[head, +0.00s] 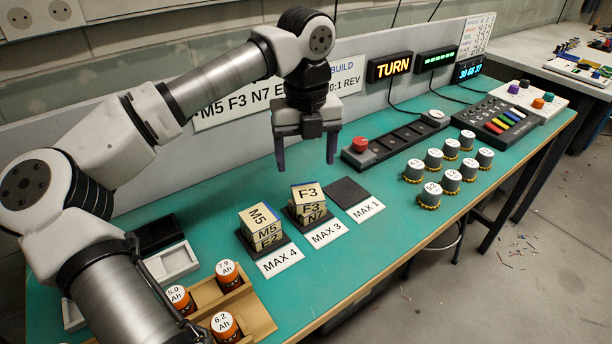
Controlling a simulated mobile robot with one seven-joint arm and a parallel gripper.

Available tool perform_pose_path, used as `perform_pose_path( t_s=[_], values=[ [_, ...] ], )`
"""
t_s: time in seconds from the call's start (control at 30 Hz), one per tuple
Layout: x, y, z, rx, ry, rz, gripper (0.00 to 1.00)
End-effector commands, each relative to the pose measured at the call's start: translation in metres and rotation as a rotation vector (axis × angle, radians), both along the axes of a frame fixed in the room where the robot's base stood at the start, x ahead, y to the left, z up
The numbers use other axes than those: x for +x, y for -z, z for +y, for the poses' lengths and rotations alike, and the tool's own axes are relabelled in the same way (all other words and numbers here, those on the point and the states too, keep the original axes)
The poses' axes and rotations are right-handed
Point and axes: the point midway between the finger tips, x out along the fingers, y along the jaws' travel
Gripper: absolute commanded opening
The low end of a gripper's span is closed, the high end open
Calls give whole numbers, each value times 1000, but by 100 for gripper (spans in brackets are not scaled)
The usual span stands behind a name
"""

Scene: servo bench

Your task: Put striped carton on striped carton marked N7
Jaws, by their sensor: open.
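Two short stacks of cartons stand on dark pads on the green bench. In the middle stack, a carton marked F3 (306,194) rests on the carton marked N7 (314,217); the F3 carton looks slightly turned. In the left stack, a carton marked M5 (261,219) rests on a lower carton (267,240) whose mark seems to read E2. Stripes are too small to make out surely. My gripper (306,162) is open, fingers pointing down, and empty. It appears above the middle stack, apart from it.
An empty dark pad (348,191) lies right of the middle stack, with a MAX 1 card (368,211). A wooden tray (245,305) with orange cells is at front left.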

Motion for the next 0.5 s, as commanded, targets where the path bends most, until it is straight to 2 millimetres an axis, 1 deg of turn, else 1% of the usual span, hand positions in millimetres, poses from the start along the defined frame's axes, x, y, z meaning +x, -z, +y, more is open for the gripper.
perform_pose_path(
  t_s=[0.03,0.1,0.2,0.33,0.5],
  values=[
    [1,-11,0,1,-2,-3,72],
    [0,-24,0,0,-1,-2,72],
    [1,-38,0,0,-1,-2,72],
    [0,-48,0,0,-1,1,72],
    [0,-51,0,-1,0,1,72]
  ],
)
